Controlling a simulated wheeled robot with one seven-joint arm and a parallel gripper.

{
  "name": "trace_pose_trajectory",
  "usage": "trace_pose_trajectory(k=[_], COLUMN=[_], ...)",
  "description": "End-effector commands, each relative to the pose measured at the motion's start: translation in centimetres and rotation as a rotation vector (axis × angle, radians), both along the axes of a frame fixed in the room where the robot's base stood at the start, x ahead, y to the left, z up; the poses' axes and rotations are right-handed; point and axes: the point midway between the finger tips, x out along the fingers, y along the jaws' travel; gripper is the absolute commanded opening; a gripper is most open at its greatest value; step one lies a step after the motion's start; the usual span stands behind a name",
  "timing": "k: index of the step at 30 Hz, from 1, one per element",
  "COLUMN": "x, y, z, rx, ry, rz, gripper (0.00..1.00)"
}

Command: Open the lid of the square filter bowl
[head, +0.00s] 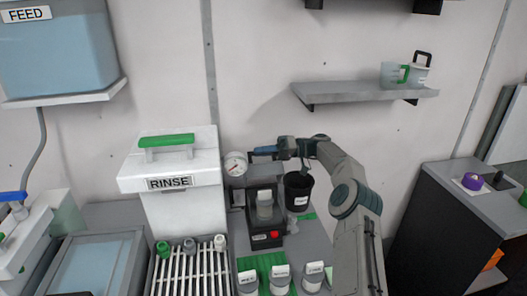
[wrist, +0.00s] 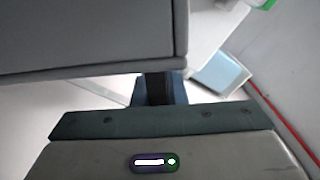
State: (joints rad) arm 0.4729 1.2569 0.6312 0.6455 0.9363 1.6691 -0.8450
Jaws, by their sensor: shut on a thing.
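The square filter bowl appears to be the dark grey box-shaped housing (head: 263,173) on the black unit, right of the RINSE tank in the head view. My gripper (head: 264,150), with blue fingers, reaches leftward over its top. In the wrist view, the blue fingers (wrist: 160,84) are closed around a narrow dark part, which looks like a lid handle. A large grey flat-sided piece (wrist: 90,40) lies just beyond them and hides the fingertips. I cannot tell how far the lid is raised.
A round gauge (head: 236,164) is close at left. The white RINSE tank (head: 176,166) stands farther left. A clear jar (head: 265,204) sits below the housing, and a black cup (head: 298,190) is below my wrist. Several labelled jars stand in front.

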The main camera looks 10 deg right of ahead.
Motion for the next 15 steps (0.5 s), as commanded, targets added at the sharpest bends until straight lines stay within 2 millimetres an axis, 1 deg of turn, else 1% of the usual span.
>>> trace_pose_trajectory(k=[6, 15], x=[0.82, 1.26], y=[-0.02, -0.03], z=[0.04, -0.14], rx=[0.002, 0.001], ry=[0.056, 0.091], rz=[-0.002, -0.002], gripper=[0.00, 0.00])
